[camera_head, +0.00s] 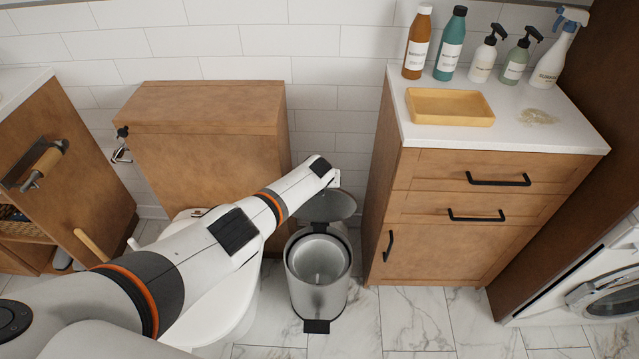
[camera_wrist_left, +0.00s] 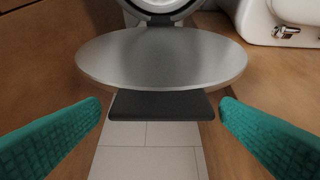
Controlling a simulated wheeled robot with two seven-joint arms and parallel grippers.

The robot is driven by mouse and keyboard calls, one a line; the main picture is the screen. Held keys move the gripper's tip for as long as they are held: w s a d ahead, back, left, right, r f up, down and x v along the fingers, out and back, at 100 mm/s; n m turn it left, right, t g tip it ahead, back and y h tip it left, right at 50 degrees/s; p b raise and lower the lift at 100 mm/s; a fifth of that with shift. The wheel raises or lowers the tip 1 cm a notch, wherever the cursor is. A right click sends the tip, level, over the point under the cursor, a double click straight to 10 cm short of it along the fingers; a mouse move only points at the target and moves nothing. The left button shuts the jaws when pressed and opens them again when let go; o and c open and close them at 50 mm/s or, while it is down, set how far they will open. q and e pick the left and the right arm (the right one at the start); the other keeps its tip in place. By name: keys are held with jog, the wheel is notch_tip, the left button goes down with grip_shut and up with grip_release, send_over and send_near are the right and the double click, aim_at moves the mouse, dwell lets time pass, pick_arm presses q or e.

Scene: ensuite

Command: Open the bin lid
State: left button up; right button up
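The metal bin (camera_head: 312,290) stands on the floor between the toilet and the drawer cabinet, its round mouth uncovered and its inside visible. Its round grey lid (camera_head: 335,208) is raised at the back of the rim; it also shows large in the left wrist view (camera_wrist_left: 160,60). A black pedal (camera_head: 316,326) is at the bin's front. My left gripper (camera_head: 334,180) is at the lid's far upper side, mostly hidden by its own wrist in the head view. My right gripper is not in view.
The toilet (camera_head: 215,305) is left of the bin, partly under my left arm. The wooden cabinet (camera_head: 470,205) is close on the right, with bottles and a yellow tray (camera_head: 450,107) on top. Marble floor (camera_head: 420,325) is clear in front of the cabinet.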

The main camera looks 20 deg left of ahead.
pick_arm(q)
jog(key=shift+s+f, duration=0.1)
jog(key=p+v, duration=0.5)
jog(key=v, duration=0.7)
jog(key=shift+p, duration=0.4)
